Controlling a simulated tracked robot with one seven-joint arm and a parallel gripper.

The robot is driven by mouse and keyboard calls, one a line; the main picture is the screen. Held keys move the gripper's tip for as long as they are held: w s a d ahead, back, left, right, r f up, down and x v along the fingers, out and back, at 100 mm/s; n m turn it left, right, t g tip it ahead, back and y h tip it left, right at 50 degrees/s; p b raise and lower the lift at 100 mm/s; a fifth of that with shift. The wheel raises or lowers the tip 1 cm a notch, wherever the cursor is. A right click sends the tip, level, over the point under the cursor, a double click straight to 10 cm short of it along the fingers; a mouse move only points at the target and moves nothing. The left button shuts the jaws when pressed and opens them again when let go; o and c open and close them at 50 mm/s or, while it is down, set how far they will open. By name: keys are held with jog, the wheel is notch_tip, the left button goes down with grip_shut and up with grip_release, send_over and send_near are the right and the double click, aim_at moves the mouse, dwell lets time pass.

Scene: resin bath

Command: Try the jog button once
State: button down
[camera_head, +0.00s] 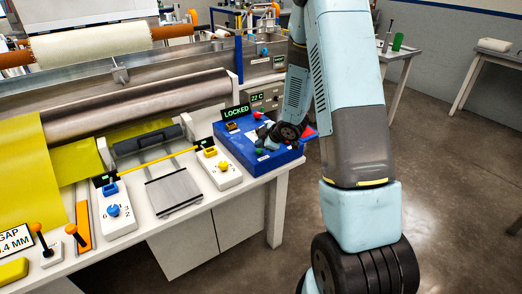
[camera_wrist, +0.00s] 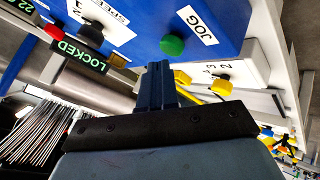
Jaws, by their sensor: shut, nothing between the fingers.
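The jog button is a green round button (camera_wrist: 172,45) beside a white JOG label (camera_wrist: 197,25) on a blue control panel (camera_wrist: 225,12). In the head view the green button (camera_head: 259,151) shows small at the front of the blue panel (camera_head: 283,159). My gripper (camera_wrist: 157,68) is shut and empty, with its fingertips just below the green button in the wrist view. I cannot tell whether they touch it. In the head view my gripper (camera_head: 266,140) is low over the panel, hiding part of its top.
A display reading LOCKED (camera_head: 237,112) stands at the panel's back. A white box with a yellow knob (camera_head: 222,167) is left of the panel, and a white box with a blue knob (camera_head: 114,211) is farther left. A metal roller (camera_head: 150,105) lies behind.

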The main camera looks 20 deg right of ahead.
aim_at(260, 151)
jog(key=shift+r, duration=0.2)
jog(key=shift+r, duration=2.55)
